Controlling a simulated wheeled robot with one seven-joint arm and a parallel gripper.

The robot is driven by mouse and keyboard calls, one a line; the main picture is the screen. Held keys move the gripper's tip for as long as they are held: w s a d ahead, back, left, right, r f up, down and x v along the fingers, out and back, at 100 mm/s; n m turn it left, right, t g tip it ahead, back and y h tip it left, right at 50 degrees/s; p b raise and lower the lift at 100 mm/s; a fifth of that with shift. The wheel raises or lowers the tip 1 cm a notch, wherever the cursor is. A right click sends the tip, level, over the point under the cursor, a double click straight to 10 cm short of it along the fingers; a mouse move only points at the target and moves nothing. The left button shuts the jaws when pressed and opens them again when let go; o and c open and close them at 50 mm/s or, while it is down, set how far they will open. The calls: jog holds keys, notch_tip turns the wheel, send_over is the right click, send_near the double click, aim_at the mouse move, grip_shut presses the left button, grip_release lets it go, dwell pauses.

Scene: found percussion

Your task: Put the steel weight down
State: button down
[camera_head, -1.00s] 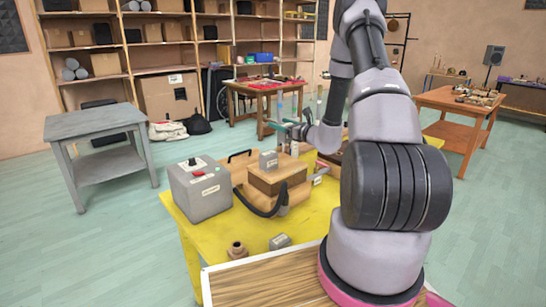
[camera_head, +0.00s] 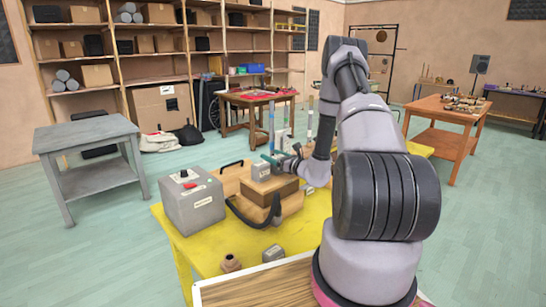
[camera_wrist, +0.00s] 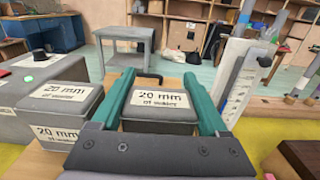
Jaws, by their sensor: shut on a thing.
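My gripper (camera_wrist: 158,78) has its two teal fingers on either side of a grey block labelled "20 mm of water", the steel weight (camera_wrist: 160,112). It is shut on it. In the head view my gripper (camera_head: 271,160) is low behind a second grey weight (camera_head: 261,171), which stands on a wooden box (camera_head: 268,188). The held weight is not clearly visible there. The second weight (camera_wrist: 68,100) also shows just left of my fingers in the wrist view, with the same label. I cannot tell whether the held weight touches anything beneath it.
A grey control box (camera_head: 193,203) stands left on the yellow table (camera_head: 300,230). A black hose (camera_head: 255,218) curves in front of the wooden box. A small grey block (camera_head: 273,253) and a brown fitting (camera_head: 230,263) are near the front. A white scale (camera_wrist: 242,85) stands right of my gripper.

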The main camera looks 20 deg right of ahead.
grip_release()
jog(key=shift+f, duration=0.1)
